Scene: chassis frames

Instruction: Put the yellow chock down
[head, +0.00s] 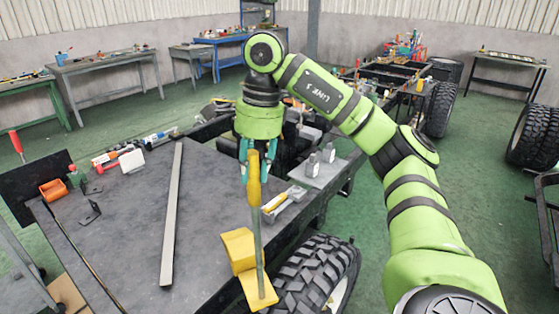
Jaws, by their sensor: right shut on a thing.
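The yellow chock (238,251) has two wedge-like yellow blocks at the foot of a long rod with a yellow grip at its top. My right gripper (257,172) comes down from above and is shut on the yellow grip. The chock hangs upright below it, in front of the dark work surface's right edge and beside the tyre (312,278) in the picture. I cannot tell whether its foot touches anything. My left gripper is not in view.
A long grey bar (172,215) lies on the dark table (130,230). An orange part (54,190), black brackets (90,212) and a white box (132,161) lie to the left. A tray (284,207) with tools is right of the chock. Open table lies between bar and chock.

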